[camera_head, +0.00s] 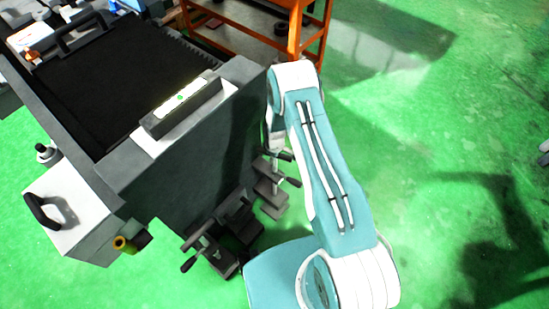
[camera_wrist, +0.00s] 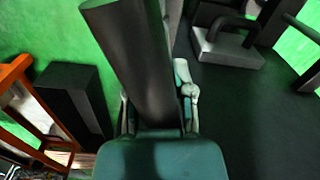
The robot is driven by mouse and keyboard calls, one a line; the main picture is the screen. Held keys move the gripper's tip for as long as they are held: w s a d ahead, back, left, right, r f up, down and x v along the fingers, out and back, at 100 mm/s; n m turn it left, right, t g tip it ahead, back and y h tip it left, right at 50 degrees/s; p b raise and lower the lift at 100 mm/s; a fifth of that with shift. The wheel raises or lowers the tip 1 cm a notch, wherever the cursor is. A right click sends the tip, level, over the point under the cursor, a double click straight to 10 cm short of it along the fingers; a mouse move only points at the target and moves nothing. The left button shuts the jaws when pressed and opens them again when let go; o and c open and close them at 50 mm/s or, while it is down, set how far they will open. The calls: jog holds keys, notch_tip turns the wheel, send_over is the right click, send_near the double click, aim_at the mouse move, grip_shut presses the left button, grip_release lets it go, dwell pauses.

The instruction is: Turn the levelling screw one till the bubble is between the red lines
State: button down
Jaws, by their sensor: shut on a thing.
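A spirit level (camera_head: 181,104) lies on the top corner of the grey machine. Levelling screws with dark bar handles stand at the machine's foot, one (camera_head: 284,156) beside my forearm and another (camera_head: 205,246) at the near corner. I cannot tell their numbers. In the wrist view my gripper (camera_wrist: 158,97) is shut around a dark bar (camera_wrist: 130,45), seemingly a levelling screw's handle, with a finger on each side. In the head view my gripper is mostly hidden near the machine's side.
The grey machine (camera_head: 170,190) fills the left. A white box with a black handle (camera_head: 42,212) juts from its near side. An orange rack (camera_head: 297,30) stands behind my arm. The green floor (camera_head: 450,150) to the right is clear.

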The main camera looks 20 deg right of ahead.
dwell(0.3)
jog(key=shift+c, duration=2.4)
grip_release()
jog(key=shift+f, duration=0.1)
notch_tip(320, 180, up, 12)
